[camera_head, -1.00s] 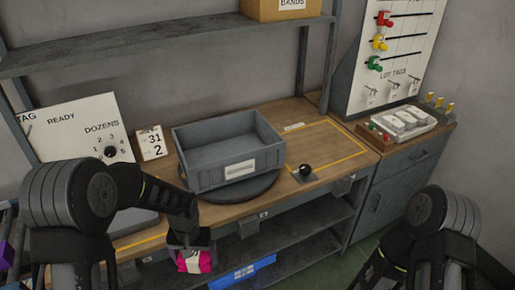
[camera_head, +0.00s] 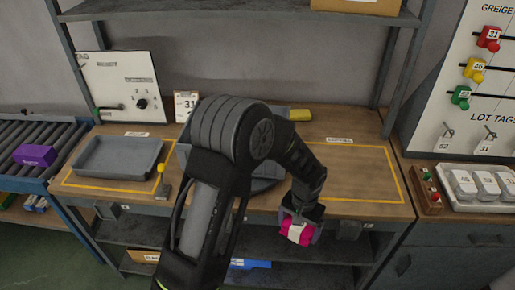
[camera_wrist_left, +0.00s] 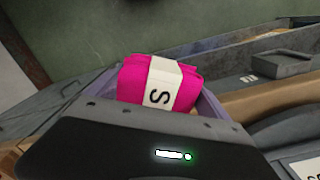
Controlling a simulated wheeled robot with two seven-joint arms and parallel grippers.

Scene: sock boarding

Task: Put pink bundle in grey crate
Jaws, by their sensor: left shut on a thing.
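The pink bundle (camera_head: 297,232), with a white band around it, is in my left gripper (camera_head: 299,228), which is shut on it. It hangs at the front of the bench, to the right of the crate. In the left wrist view the bundle (camera_wrist_left: 155,84) shows its band marked "S" between the fingers. The grey crate (camera_head: 266,168) stands on the dark turntable on the bench, mostly hidden behind my left arm. Its inside cannot be seen. My right gripper is not in view.
A purple bundle (camera_head: 35,155) sits on the roller conveyor. The bench (camera_head: 345,175) is clear at right within a yellow outline. A shelf spans above.

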